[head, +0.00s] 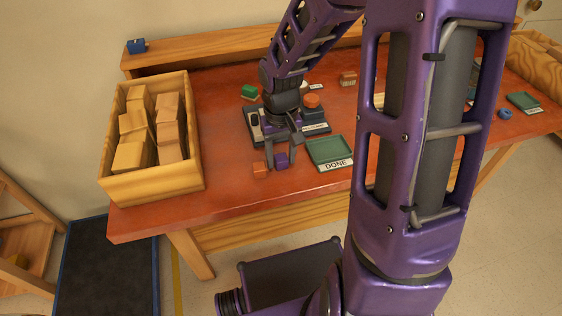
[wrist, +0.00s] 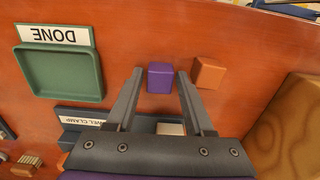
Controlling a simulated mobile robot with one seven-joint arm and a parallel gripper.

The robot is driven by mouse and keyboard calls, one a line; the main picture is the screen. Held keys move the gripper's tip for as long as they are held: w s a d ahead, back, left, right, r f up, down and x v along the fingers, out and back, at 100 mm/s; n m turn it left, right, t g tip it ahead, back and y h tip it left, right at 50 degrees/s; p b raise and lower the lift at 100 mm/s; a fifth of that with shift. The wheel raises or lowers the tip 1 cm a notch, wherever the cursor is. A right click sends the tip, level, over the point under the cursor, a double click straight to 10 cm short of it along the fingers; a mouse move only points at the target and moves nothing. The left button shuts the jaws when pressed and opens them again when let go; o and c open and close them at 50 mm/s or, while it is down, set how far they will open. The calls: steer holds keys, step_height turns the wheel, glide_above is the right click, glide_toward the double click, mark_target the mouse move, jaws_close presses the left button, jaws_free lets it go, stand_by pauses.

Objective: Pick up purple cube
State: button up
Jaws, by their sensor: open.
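The purple cube (head: 281,160) lies on the red-brown table near its front edge. In the wrist view the purple cube (wrist: 160,77) shows between the lines of the two fingers, around their tips. My gripper (head: 283,165) is open, with its fingers pointing down at the cube; it also shows in the wrist view (wrist: 160,73). Nothing is held. Whether a finger touches the cube I cannot tell.
An orange cube (head: 260,169) lies close beside the purple cube, near one finger. A green tray labelled DONE (head: 325,150) sits on the other side. A wooden box (head: 152,180) of blocks stands at the left. A dark clamp fixture (head: 257,130) is behind.

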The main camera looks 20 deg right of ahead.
jaws_close()
steer(key=shift+r, duration=0.1)
